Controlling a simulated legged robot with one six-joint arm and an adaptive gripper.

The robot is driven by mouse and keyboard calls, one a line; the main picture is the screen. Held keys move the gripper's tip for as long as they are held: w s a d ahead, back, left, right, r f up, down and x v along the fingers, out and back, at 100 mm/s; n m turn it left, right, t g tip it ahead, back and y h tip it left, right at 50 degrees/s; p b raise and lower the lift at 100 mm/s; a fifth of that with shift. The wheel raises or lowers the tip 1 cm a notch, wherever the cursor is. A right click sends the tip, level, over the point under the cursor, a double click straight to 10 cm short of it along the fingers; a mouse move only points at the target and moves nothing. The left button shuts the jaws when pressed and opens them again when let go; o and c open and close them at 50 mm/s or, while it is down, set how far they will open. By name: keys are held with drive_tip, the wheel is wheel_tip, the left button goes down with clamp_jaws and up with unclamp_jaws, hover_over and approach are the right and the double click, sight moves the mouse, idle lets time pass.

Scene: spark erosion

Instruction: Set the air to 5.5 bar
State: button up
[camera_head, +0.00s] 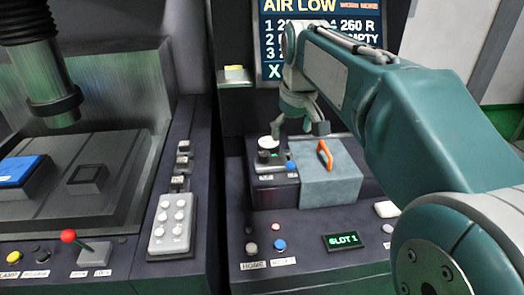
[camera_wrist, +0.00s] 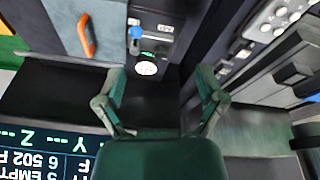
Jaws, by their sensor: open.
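A small dark unit (camera_head: 275,182) stands on the right console. It has a round white dial (camera_head: 267,142) on top and a blue knob (camera_head: 291,165) at its right. In the wrist view the white dial (camera_wrist: 147,68) and the blue knob (camera_wrist: 137,32) show beyond and between my fingers, with a small green readout (camera_wrist: 149,54) between them. The dial's reading is too small to tell. My gripper (camera_head: 299,128) is open and empty above the unit, apart from it; its two fingers (camera_wrist: 160,82) are spread in the wrist view.
A screen (camera_head: 320,35) behind reads "AIR LOW". A grey box (camera_head: 330,188) with an orange handle (camera_head: 325,154) sits right of the unit. The console front has buttons and a "SLOT 1" display (camera_head: 343,240). A red-knobbed lever (camera_head: 68,236) stands at left.

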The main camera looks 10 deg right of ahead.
drive_tip(key=w+a+f+n+g, duration=0.1)
drive_tip(key=w+a+f+n, duration=0.1)
drive_tip(key=w, duration=0.8)
drive_tip(key=n+g, duration=0.1)
drive_tip(key=g, duration=0.1)
hover_over(264, 153)
wheel_tip(264, 153, down, 6)
drive_tip(key=shift+w+f, duration=0.15)
drive_tip(key=shift+f, duration=0.15)
wheel_tip(264, 153, down, 11)
drive_tip(key=shift+r, duration=0.2)
drive_tip(key=c, duration=1.2)
